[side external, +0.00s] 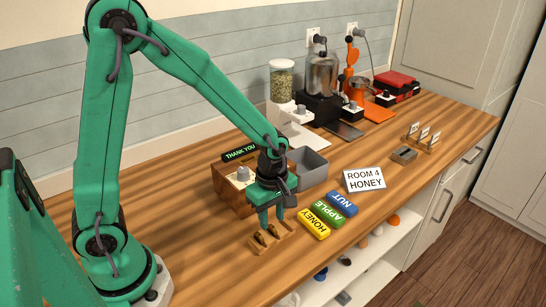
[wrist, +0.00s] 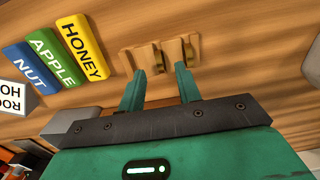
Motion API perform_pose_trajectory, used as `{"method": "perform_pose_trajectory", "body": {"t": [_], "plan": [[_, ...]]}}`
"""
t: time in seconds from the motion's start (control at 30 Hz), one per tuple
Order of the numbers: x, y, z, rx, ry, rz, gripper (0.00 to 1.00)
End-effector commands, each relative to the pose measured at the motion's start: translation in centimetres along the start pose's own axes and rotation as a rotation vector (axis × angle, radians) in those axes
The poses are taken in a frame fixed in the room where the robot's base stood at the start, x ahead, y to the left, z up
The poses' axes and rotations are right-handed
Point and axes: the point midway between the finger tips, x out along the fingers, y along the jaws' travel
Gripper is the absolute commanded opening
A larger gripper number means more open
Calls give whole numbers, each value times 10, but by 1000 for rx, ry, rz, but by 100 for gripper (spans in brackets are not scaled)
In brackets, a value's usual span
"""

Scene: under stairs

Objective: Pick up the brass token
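A small wooden holder (side external: 285,236) lies on the counter below my gripper, with two small brass-coloured tokens standing in it, a left one (side external: 260,238) and a right one (side external: 273,231). In the wrist view the holder (wrist: 173,47) is just beyond the fingertips; one brass token (wrist: 158,60) appears between them and the other (wrist: 189,49) beyond the right finger. My gripper (side external: 271,223) points down over the holder. In the wrist view my gripper (wrist: 160,69) is open, its green fingers apart with nothing held. Contact with a token cannot be told.
Yellow HONEY (side external: 314,224), green APPLE (side external: 329,215) and blue NUT (side external: 342,203) blocks lie right of the holder. A ROOM 4 HONEY sign (side external: 364,180) is behind them. A wooden box (side external: 227,190) and grey bin (side external: 309,167) stand behind my gripper. The front counter is clear.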

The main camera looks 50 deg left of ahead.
Motion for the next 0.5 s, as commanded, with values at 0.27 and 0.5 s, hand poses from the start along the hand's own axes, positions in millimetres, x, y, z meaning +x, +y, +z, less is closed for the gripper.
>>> {"method": "perform_pose_trajectory", "body": {"t": [0.27,0.5], "plan": [[24,-1,0,0,0,-3,34],[25,0,0,0,0,0,34]]}}
